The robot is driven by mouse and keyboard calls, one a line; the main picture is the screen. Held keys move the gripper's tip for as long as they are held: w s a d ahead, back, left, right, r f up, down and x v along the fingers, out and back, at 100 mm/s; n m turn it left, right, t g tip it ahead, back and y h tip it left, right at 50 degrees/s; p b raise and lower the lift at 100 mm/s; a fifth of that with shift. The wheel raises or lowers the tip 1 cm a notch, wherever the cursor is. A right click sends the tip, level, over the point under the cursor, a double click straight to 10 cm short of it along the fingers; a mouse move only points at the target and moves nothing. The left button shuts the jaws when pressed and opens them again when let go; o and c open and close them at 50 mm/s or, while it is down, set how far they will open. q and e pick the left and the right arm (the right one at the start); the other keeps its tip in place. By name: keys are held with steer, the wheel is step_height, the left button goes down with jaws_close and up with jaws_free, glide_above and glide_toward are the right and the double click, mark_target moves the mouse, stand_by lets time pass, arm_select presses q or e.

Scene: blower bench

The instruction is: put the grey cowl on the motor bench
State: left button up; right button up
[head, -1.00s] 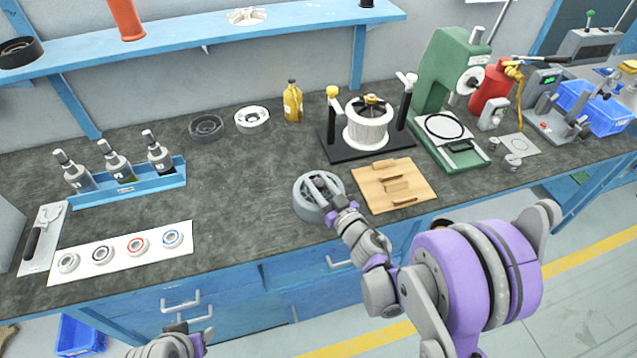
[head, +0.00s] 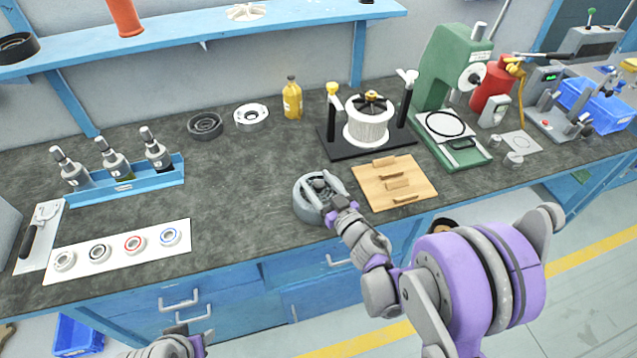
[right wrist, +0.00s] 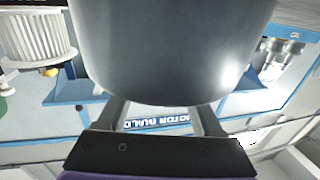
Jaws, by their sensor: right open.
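The grey cowl (head: 304,207), a round open ring-like housing, stands on the dark worktop (head: 250,185) near its front edge. My right gripper (head: 323,187) is open at the cowl's near right side, its fingers at the rim. In the right wrist view the cowl's smooth grey wall (right wrist: 175,55) fills the middle, in front of the two spread fingers. Fingertip contact is hidden. A black stand (head: 340,149) with two posts and a white finned drum (head: 367,130) stands behind it. My left gripper (head: 190,342) shows only partly at the bottom edge.
Worktop left of the cowl is clear.

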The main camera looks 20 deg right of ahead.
steer(key=shift+r, duration=0.25)
steer(key=shift+s+d+r+p, duration=0.15)
steer(key=shift+s+r+p, duration=0.3)
steer(key=shift+p, duration=0.3)
steer(key=s+d+m+g+h+b, duration=0.2)
steer(key=s+d+m+g+h, duration=0.3)
steer(key=s+d+h, duration=0.7)
steer(key=s+a+f+n+g+y, duration=0.1)
steer(key=s+a+f+g+y, duration=0.1)
steer(key=s, duration=0.6)
steer(key=s+a+f+n+g+y, duration=0.1)
steer(key=s+a+f+g+y, duration=0.2)
steer(key=s+a+g+y, duration=0.2)
steer(key=s+a, duration=0.2)
steer(key=s, duration=0.1)
steer(key=shift+a+f, duration=0.2)
steer(key=shift+f, duration=0.1)
